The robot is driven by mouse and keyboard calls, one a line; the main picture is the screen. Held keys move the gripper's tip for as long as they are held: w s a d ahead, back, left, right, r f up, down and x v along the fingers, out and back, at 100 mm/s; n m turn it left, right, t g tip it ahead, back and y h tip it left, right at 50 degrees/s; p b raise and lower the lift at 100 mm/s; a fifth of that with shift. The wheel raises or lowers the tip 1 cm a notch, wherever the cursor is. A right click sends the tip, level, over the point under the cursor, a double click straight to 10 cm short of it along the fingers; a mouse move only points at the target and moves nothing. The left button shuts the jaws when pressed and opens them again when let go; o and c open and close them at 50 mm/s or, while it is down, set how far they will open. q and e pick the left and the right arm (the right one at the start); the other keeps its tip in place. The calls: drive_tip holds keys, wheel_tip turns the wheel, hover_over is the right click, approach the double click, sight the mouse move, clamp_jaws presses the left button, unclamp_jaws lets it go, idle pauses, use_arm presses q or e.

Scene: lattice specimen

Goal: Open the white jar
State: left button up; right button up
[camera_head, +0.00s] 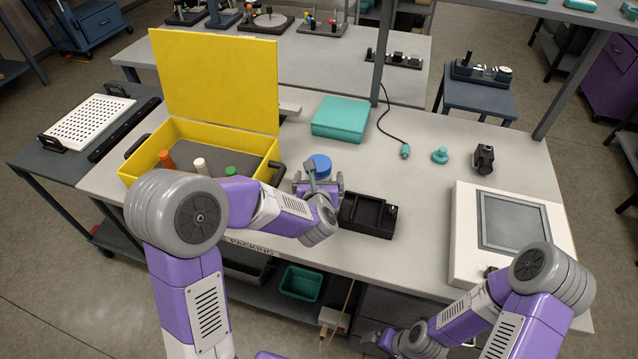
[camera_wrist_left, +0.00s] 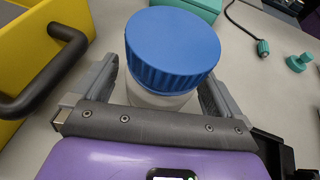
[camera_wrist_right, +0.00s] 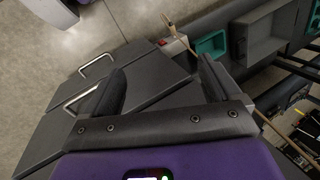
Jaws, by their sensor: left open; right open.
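The white jar (camera_wrist_left: 160,97) has a ribbed blue lid (camera_wrist_left: 172,50) on it. It stands upright on the grey table, right of the yellow box. In the head view the blue lid (camera_head: 320,164) shows just beyond my left gripper (camera_head: 318,182), which hides most of the jar's body. My left gripper, seen in its wrist view (camera_wrist_left: 158,95), is open with one finger on each side of the white body, below the lid. My right gripper (camera_wrist_right: 162,88) is open and empty, low in front of the table, facing the drawers and floor.
The yellow box (camera_head: 200,135) with its lid raised holds several coloured-capped items; its dark handle (camera_wrist_left: 50,75) is close left of my left gripper. A black tray (camera_head: 368,215) lies close right. A teal case (camera_head: 341,118) lies behind, and a white device (camera_head: 510,235) with a screen stands right.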

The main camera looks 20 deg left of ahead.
sight(319, 164)
use_arm(q)
drive_tip(key=c, duration=1.1)
wheel_tip(319, 164, up, 10)
drive_tip(key=p, duration=0.3)
drive_tip(key=shift+r, duration=0.1)
drive_tip(key=shift+c, duration=0.2)
drive_tip(key=o, duration=0.4)
drive_tip(key=c, duration=0.8)
